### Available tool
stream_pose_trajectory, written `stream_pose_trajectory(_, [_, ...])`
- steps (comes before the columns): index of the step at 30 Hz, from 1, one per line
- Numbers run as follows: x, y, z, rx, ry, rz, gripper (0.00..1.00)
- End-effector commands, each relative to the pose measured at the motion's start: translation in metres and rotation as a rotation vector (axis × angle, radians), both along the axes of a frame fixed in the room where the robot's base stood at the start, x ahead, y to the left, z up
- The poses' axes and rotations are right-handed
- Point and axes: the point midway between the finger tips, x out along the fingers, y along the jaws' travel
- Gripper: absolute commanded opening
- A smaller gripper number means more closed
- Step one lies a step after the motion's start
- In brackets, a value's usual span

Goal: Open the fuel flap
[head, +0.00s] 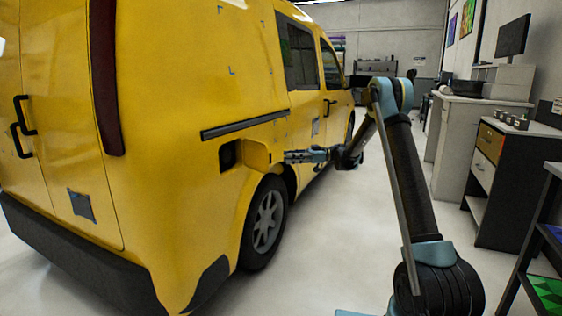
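The fuel flap (257,155) is a yellow panel on the side of the yellow van, above the rear wheel. It stands swung out to the right of a dark fuel recess (230,155), which is uncovered. My gripper (288,157) is just right of the flap's free-looking right edge, at about the same height, pointing left toward it. Whether it touches the flap cannot be told from this view. The fingers are small here, and any gap between them is unclear.
The yellow van (165,130) fills the left side, with its rear wheel (265,225) below the flap. Grey cabinets with drawers (485,160) and a desk with a monitor (512,36) line the right.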

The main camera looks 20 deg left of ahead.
Motion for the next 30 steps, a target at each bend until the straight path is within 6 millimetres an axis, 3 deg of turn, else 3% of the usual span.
stream_pose_trajectory(7, [0.015,-0.027,0.000,0.001,0.000,-0.001,0.27])
stream_pose_trajectory(20, [0.017,-0.032,0.000,0.001,0.000,0.001,0.27])
stream_pose_trajectory(26, [0.010,-0.038,0.009,-0.047,0.021,-0.015,0.27])
stream_pose_trajectory(30, [-0.004,-0.051,0.023,-0.147,0.065,-0.051,0.27])
